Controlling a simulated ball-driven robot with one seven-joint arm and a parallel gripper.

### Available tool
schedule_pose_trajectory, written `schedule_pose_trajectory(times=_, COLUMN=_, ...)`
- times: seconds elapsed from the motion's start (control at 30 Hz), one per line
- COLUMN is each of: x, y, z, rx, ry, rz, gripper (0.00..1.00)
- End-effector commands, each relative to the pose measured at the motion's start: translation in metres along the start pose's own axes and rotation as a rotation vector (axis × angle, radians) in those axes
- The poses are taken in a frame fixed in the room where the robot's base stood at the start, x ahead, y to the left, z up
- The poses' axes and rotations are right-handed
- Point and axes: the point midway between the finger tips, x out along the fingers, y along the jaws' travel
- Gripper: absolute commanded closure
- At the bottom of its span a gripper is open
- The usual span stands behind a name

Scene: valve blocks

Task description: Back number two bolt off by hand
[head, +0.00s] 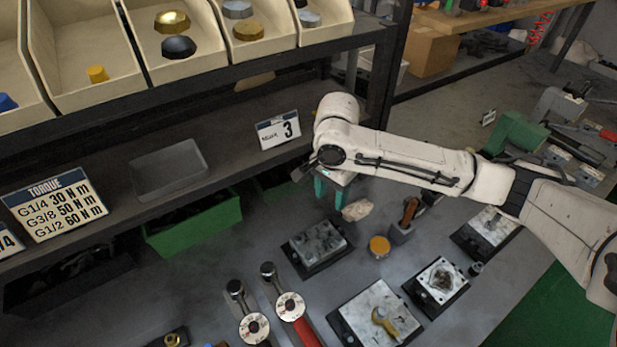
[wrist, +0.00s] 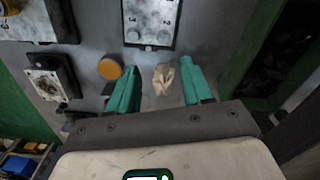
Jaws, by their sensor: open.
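A grey valve block (head: 318,246) on a dark base stands in the middle of the bench. In the wrist view the same block (wrist: 151,15) is at the top, with two round bolt heads (wrist: 148,36) along its near edge. My gripper (head: 330,200) is open and empty. Its teal fingers point at the bench, and in the wrist view my gripper (wrist: 160,77) is apart from the block, with a crumpled beige rag (wrist: 162,80) showing between the fingers.
Other blocks (head: 439,284) and (head: 362,320) stand to the right and in front. Two torque wrenches with dials (head: 290,306) lie front left. A shelf (head: 250,105) with bins and a sign 3 (head: 279,131) stands behind.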

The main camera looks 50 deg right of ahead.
Motion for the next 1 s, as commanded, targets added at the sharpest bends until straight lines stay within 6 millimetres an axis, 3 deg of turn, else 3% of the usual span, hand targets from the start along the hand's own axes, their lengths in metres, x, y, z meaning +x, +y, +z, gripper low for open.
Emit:
schedule_pose_trajectory(times=0.27, x=0.021, y=0.001, z=0.000, rx=0.001, ry=-0.001, rz=0.003, gripper=0.50)
schedule_pose_trajectory(times=0.7, x=0.091, y=0.000, z=0.000, rx=0.000, ry=0.000, rz=0.002, gripper=0.50)
schedule_pose_trajectory(times=1.0, x=0.108, y=0.000, z=0.000, rx=-0.001, ry=0.001, rz=0.001, gripper=0.50)
